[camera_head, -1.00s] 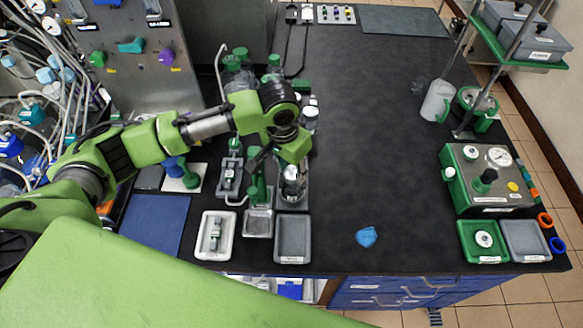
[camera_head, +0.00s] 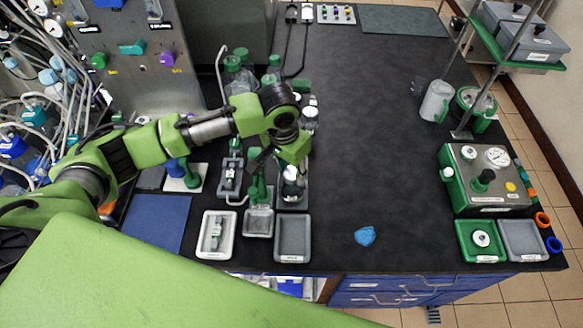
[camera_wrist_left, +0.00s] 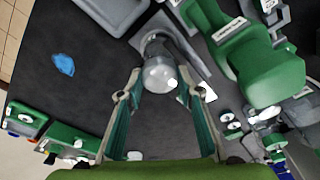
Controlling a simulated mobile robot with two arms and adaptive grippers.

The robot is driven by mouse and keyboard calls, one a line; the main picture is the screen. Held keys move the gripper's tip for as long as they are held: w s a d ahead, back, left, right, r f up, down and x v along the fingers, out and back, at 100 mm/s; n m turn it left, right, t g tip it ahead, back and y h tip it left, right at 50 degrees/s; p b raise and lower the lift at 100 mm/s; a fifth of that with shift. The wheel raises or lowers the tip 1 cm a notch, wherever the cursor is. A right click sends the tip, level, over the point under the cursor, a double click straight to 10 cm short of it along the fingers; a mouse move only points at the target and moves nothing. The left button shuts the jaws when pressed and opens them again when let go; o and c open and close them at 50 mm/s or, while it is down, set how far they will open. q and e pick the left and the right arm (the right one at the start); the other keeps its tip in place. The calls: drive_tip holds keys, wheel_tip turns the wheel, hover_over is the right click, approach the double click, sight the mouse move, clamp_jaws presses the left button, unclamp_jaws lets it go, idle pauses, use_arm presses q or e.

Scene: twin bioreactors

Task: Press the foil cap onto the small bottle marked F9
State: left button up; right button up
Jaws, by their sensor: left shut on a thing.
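My left gripper (camera_head: 290,166) is over the row of small stands near the front left of the bench. In the left wrist view its two fingers (camera_wrist_left: 159,90) are closed in on the sides of a shiny, rounded silver thing (camera_wrist_left: 160,74). It looks like the foil cap, and also shows below the gripper in the head view (camera_head: 291,182). Under it a grey holder (camera_wrist_left: 158,40) is partly visible. The small bottle is mostly hidden under the silver thing, and I cannot read a marking F9. I cannot tell how far the cap sits on the bottle. My right gripper is not in view.
An empty grey tray (camera_head: 293,240) and a white tray (camera_head: 202,241) with a small item lie in front. A green device (camera_head: 258,190) stands close left of the gripper. A blue crumpled piece (camera_head: 365,236) lies on the otherwise clear middle bench. A gauge box (camera_head: 470,190) stands right.

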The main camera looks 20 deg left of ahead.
use_arm(q)
drive_tip(key=o, duration=0.8)
drive_tip(key=shift+o, duration=0.4)
drive_tip(key=o, duration=0.4)
drive_tip(key=shift+r+p, duration=1.4)
drive_tip(key=shift+p, duration=0.3)
drive_tip(key=shift+r+p, duration=0.6)
drive_tip(key=shift+r, duration=1.5)
